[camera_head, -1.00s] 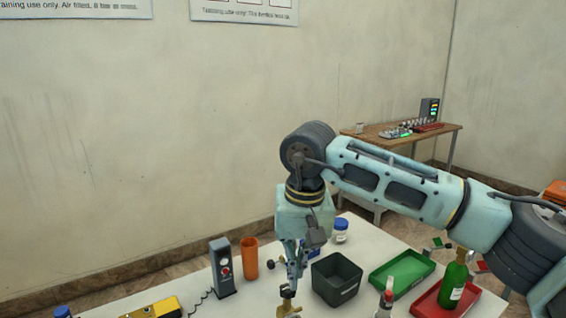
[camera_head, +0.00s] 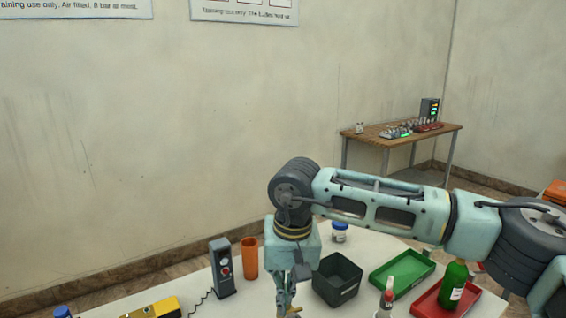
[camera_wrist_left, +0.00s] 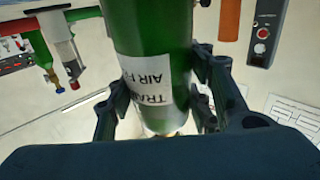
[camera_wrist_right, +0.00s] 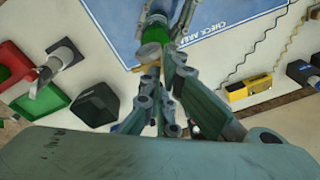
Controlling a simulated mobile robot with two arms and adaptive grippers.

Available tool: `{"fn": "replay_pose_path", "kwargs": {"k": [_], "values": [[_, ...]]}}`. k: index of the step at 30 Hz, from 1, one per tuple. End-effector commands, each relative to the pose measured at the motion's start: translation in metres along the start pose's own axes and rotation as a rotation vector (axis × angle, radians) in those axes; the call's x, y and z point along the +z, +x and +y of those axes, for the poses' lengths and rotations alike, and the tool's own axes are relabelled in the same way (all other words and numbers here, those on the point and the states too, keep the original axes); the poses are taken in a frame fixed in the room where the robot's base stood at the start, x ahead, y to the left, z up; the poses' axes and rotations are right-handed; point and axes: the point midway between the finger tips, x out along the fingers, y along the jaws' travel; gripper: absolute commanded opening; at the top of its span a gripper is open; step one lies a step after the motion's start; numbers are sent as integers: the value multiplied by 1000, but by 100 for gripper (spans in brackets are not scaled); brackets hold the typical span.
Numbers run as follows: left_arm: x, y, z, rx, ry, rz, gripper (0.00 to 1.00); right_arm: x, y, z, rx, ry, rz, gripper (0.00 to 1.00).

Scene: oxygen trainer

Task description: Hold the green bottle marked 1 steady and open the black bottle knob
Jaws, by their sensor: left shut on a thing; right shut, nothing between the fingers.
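A green bottle (camera_wrist_left: 150,30) with a white label is between the fingers of my left gripper (camera_wrist_left: 158,100), which is shut on it in the left wrist view. Its number is not legible. In the right wrist view a green bottle (camera_wrist_right: 154,34) shows just beyond the fingertips of my right gripper (camera_wrist_right: 160,68). My right gripper is shut and empty, pointing down. In the head view it is at the bottom edge, close to a brass fitting (camera_head: 291,311). I cannot tell whether it touches. The black knob is not clearly visible. My left gripper is outside the head view.
A dark bin (camera_head: 337,280), a green tray (camera_head: 402,273) and a red tray (camera_head: 470,308) with another green bottle (camera_head: 455,282) stand on the right. An orange cylinder (camera_head: 250,258), a grey control box (camera_head: 222,267) and a yellow device (camera_head: 160,308) stand on the left.

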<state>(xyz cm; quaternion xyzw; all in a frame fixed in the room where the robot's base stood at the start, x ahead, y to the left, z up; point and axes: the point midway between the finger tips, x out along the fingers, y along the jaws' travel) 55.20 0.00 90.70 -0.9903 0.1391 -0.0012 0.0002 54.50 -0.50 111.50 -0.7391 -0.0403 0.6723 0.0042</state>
Motion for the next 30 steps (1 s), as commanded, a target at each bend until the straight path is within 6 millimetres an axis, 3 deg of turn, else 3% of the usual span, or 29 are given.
{"fn": "replay_pose_path", "kwargs": {"k": [30], "values": [[5,-1,1,3,-1,-9,0,-6,6,4,4,3,-2,0]]}}
